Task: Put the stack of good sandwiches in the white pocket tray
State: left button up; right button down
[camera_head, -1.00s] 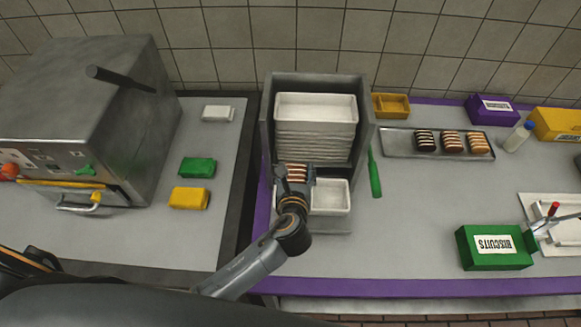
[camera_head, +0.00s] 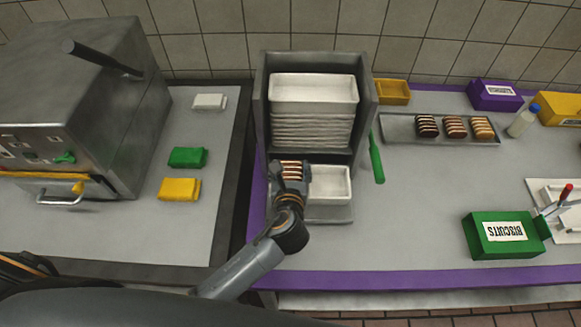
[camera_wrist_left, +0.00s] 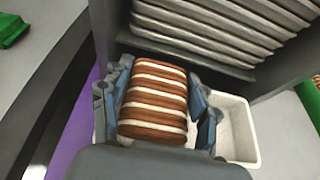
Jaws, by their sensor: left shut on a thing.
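My left gripper (camera_head: 291,178) is shut on a stack of brown biscuits with white cream (camera_wrist_left: 154,100); the stack also shows between the fingers in the head view (camera_head: 291,166). In the left wrist view the blue-grey fingers stand on both sides of the stack. The stack is over the left part of the white pocket tray (camera_head: 348,185). The tray's right pocket (camera_wrist_left: 241,130) is empty; its left pocket is mostly hidden under the stack and gripper. I cannot tell whether the stack touches the pocket floor. My right gripper is not in view.
A grey dispenser (camera_head: 366,90) with stacked white trays stands right behind. A green-handled tool (camera_head: 376,160) lies to its right. A metal tray (camera_head: 393,128) holds three biscuit stacks. A green biscuit box (camera_head: 488,240) stands farther right. The counter between is clear.

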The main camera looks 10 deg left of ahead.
pick_arm(q)
jog(key=o, duration=1.2)
jog(key=shift+o, duration=0.2)
jog(key=shift+s, duration=0.2)
jog(key=v, duration=1.1)
jog(key=shift+s+r, duration=0.25)
jog(key=shift+s, duration=0.05)
jog(key=shift+d, duration=0.15)
